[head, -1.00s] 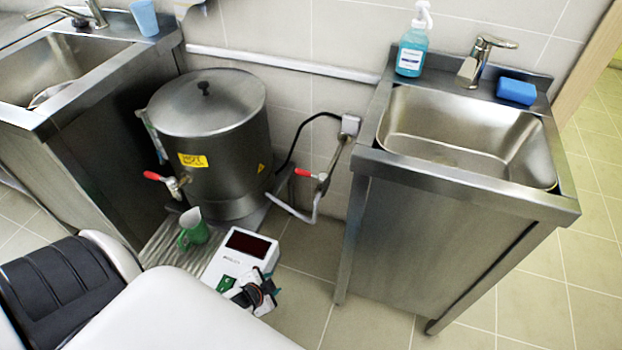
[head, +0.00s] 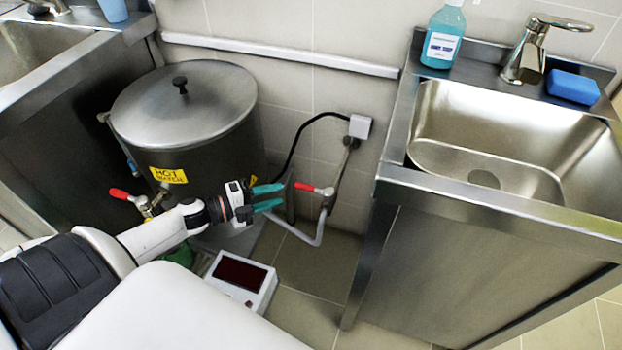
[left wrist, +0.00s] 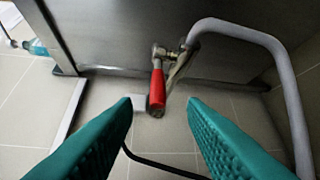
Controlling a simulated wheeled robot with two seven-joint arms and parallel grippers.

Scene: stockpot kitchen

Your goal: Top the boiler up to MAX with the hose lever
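The steel boiler (head: 165,120) stands against the wall with its lid on. A bluish sight tube (head: 130,162) shows at its left edge; its level and marks are too small to read. The red hose lever (head: 308,187) is on the valve by the wall, above the pale hose (head: 308,238). My left gripper (head: 283,196) is open and empty just left of the lever. In the left wrist view, the lever (left wrist: 157,88) appears beyond and between the spread teal fingertips (left wrist: 160,108), apparently not touched. The hose (left wrist: 287,78) curves at right. My right gripper is not in view.
A second red lever (head: 119,194) sits on the boiler's front tap. A white box with a dark display (head: 241,273) and a partly hidden green jug (head: 180,254) are below my left arm. The steel sink unit (head: 470,270) stands right of the hose.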

